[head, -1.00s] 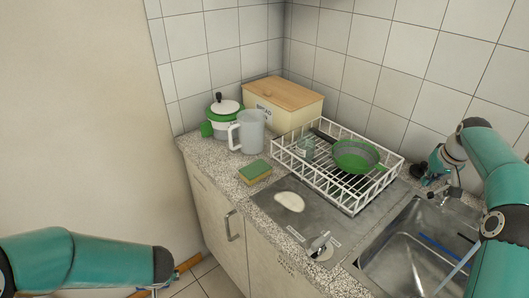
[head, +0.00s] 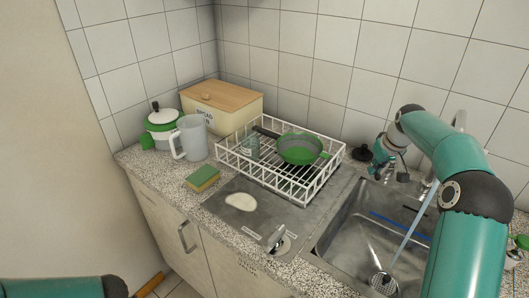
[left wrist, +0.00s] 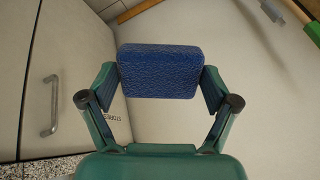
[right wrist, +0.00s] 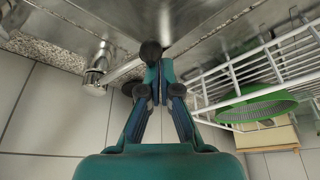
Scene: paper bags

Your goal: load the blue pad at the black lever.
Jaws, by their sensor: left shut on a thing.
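The blue pad (left wrist: 158,72) is a rounded, textured block in the left wrist view. My left gripper (left wrist: 160,85) is shut on it, a finger at each side. This gripper is outside the head view. A small lever (head: 277,240) with labels beside it stands at the counter's front edge; it looks grey, and no pad shows at it. A black rounded piece (head: 362,153) lies behind the sink, close to my right gripper (head: 390,160). In the right wrist view its fingers (right wrist: 155,80) are together, with a black round knob just past the tips; contact is unclear.
The sink (head: 350,235) is at the right. The white dish rack (head: 300,192) holds a green pan (head: 300,148). A sponge (head: 202,179), a jug (head: 190,138), a green-and-white pot (head: 163,126) and a bread bin (head: 225,112) are at left. The cabinet face and handle (left wrist: 51,106) are beside my left gripper.

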